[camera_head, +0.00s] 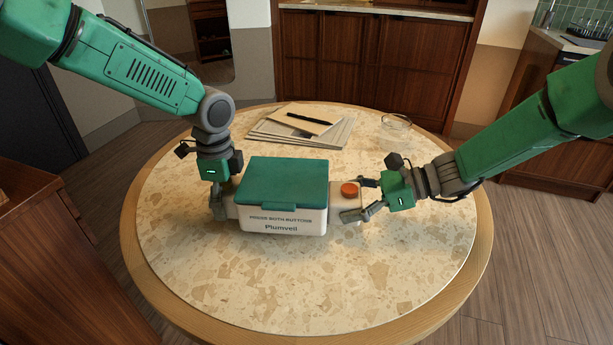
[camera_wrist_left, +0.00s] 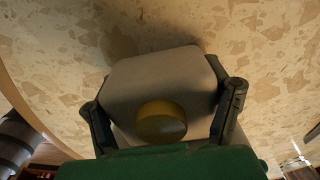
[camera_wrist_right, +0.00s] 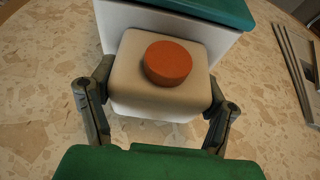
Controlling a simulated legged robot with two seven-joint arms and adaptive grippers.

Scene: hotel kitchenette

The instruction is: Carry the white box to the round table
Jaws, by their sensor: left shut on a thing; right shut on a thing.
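The white box (camera_head: 285,222) with a teal lid sits on or just above the round table (camera_head: 330,290); I cannot tell if it touches. Its front reads "PRESS BOTH BUTTONS" and "Plumveil". My left gripper (camera_head: 219,205) is shut on the block at the box's left end; the left wrist view shows this block with a yellow button (camera_wrist_left: 161,122) between the fingers. My right gripper (camera_head: 366,198) is shut on the block at the right end, which carries an orange-red button (camera_head: 349,189). In the right wrist view, the fingers flank this block (camera_wrist_right: 125,85).
Papers or folders (camera_head: 300,128) with a black pen (camera_head: 310,118) lie on the table behind the box. A clear glass dish (camera_head: 396,123) stands at the back right. The front of the tabletop is clear. Wooden cabinets (camera_head: 375,60) stand beyond.

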